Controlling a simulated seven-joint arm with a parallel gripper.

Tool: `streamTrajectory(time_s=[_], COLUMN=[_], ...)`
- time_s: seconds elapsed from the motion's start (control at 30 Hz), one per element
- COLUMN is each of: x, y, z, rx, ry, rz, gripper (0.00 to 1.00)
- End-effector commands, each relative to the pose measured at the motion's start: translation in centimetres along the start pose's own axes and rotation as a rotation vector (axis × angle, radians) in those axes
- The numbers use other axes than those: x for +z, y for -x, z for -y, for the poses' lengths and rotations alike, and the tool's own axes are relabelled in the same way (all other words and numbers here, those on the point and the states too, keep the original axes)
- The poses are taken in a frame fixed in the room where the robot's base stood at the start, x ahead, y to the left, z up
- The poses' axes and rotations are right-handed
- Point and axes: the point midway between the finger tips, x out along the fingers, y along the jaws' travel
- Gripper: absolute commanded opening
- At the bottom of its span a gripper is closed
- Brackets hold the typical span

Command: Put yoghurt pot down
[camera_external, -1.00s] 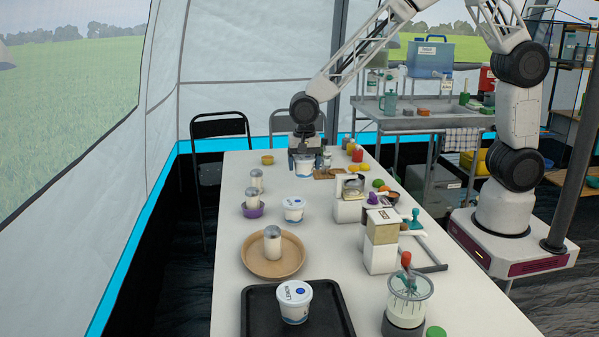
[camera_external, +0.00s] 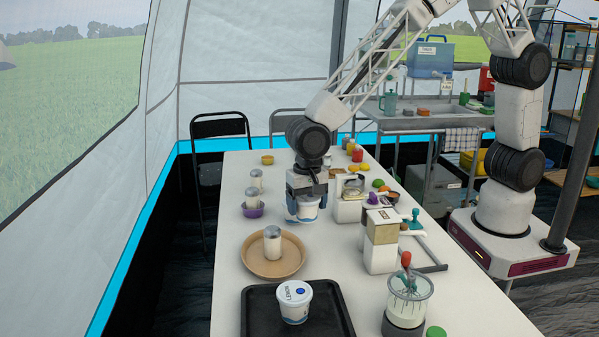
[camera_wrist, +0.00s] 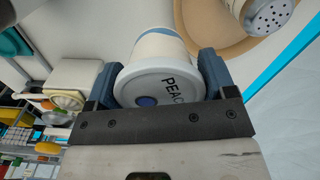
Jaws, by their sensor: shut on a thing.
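My gripper (camera_external: 304,211) is shut on a white yoghurt pot with blue marks (camera_external: 307,209), over the middle of the table. In the wrist view the pot's lid (camera_wrist: 160,84) reads "PEAC…" and sits between both fingers. I cannot tell whether the pot's base touches the table. A second yoghurt pot, marked LEMON (camera_external: 294,301), stands upright on the black tray (camera_external: 258,311) at the front. The pot seen earlier in the middle of the table cannot be made out separately behind my gripper.
A round tan tray (camera_external: 257,266) with a shaker (camera_external: 272,243) lies in front and left. A boxy dispenser (camera_external: 381,250) and a blender (camera_external: 408,297) line the right. Bare table (camera_external: 325,258) lies between.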

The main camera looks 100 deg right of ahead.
Motion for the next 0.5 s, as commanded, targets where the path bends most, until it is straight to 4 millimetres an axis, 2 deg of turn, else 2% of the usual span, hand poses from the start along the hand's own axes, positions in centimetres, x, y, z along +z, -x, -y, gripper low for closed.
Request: streamTrajectory(time_s=[0.03, 0.5], x=[1.5, 13.6], y=[-0.1, -1.0], z=[0.3, 1.8], rx=[0.000, -0.001], ry=[0.018, 0.165], rz=[0.000, 0.000], gripper=[0.50, 0.50])
